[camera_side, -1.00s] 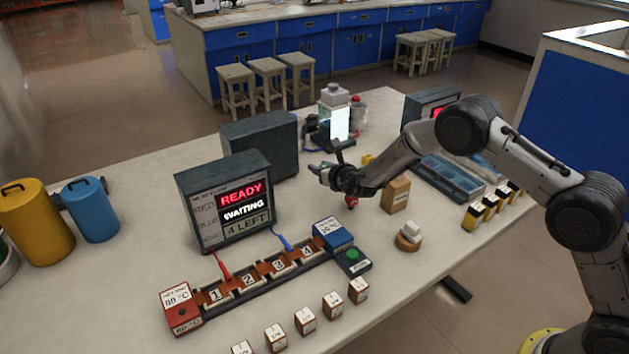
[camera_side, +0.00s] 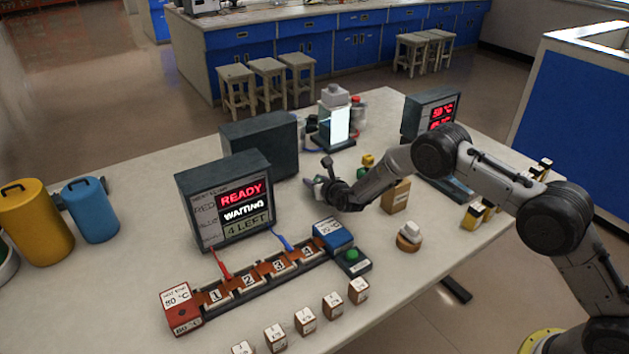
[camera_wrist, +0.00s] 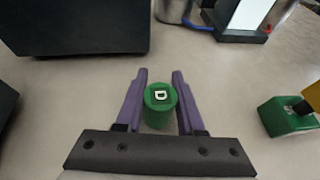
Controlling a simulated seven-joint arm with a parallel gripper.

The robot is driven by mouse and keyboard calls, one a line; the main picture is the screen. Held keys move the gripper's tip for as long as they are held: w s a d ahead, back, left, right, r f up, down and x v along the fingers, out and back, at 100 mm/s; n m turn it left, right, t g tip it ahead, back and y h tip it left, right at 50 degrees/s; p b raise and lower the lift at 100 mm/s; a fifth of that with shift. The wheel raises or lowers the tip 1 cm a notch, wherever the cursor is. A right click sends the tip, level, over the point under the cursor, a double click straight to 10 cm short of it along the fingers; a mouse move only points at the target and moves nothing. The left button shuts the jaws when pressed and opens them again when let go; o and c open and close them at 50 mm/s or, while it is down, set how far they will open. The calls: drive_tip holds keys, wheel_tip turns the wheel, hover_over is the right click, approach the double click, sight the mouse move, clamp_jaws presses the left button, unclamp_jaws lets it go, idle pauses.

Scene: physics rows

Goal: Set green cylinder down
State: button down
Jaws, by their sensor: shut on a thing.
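The green cylinder (camera_wrist: 159,104) stands upright between the two purple fingers of my gripper (camera_wrist: 159,92) in the wrist view, its top marked with a white D. The fingers are shut on it, one on each side. In the side view my gripper (camera_side: 318,187) is low over the white table, behind the numbered rack and right of the READY display. The cylinder is mostly hidden there by the gripper. I cannot tell whether its base touches the table.
The READY display (camera_side: 224,200) and a dark box (camera_side: 260,146) stand to the left. A lit white panel (camera_side: 340,125) is behind. A tan block (camera_side: 396,196) is to the right. A green block (camera_wrist: 287,117) lies at the right in the wrist view. Bare table surrounds the cylinder.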

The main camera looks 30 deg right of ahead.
drive_tip(key=c, duration=0.5)
unclamp_jaws()
drive_tip(key=shift+f, duration=0.15)
drive_tip(key=shift+s+r, duration=0.2)
drive_tip(key=shift+r, duration=0.05)
drive_tip(key=v, duration=1.1)
drive_tip(key=shift+s+r, duration=0.15)
drive_tip(key=shift+s, duration=0.15)
